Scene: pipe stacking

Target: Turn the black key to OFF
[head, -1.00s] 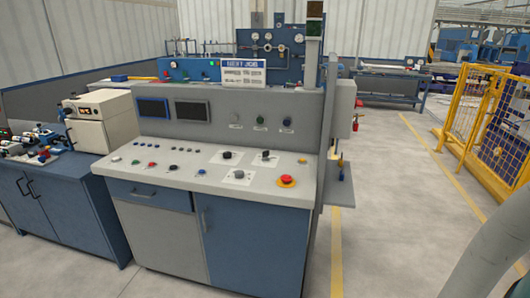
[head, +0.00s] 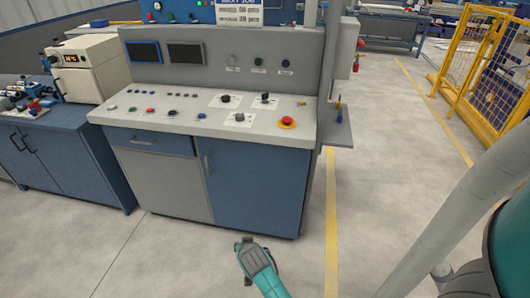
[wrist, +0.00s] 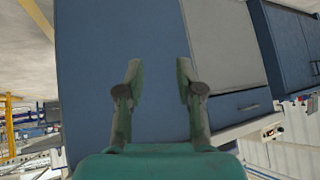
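The control console (head: 190,115) stands ahead, with a sloped light-grey top. Two black knobs, a left one (head: 224,99) and a right one (head: 265,97), sit on white plates there; a grey knob (head: 239,118) is nearer the front. Small switches also sit on the upright panel, including a dark one (head: 285,63). I cannot tell which is the black key, nor read its labels or setting. My gripper (head: 245,243) is low in front of the console, below its top. In the wrist view my gripper (wrist: 159,75) is open and empty, facing the blue door (wrist: 120,50).
A red emergency button (head: 287,121) on a yellow base is at the console's front right. Small buttons (head: 152,112) line its left side. A blue cabinet (head: 60,150) stands left. Yellow fencing (head: 490,75) is at right. The floor before the console is clear.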

